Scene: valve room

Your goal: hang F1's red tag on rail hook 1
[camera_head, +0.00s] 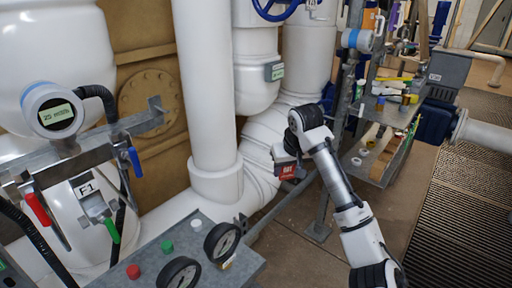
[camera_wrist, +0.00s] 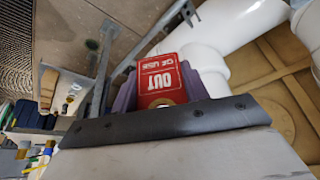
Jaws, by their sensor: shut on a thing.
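The red tag (camera_head: 287,172), lettered "OUT OF USE", is held by my gripper (camera_head: 285,158) in front of the white pipes near the middle of the head view. In the wrist view the red tag (camera_wrist: 167,80) stands between the two purple-grey fingers of my gripper (camera_wrist: 168,88), which are shut on it. The F1 label (camera_head: 86,189) is on white equipment at the left. A grey rail (camera_wrist: 165,35) runs past the tag in the wrist view, with a small upturned piece at its end. I cannot tell which part is rail hook 1.
A panel with gauges (camera_head: 222,241) and buttons is at the bottom left. Red (camera_head: 37,208), blue (camera_head: 135,161) and green (camera_head: 109,226) handles hang near the F1 label. A cluttered shelf rack (camera_head: 378,170) stands right of my arm. Bare floor (camera_head: 300,262) shows below.

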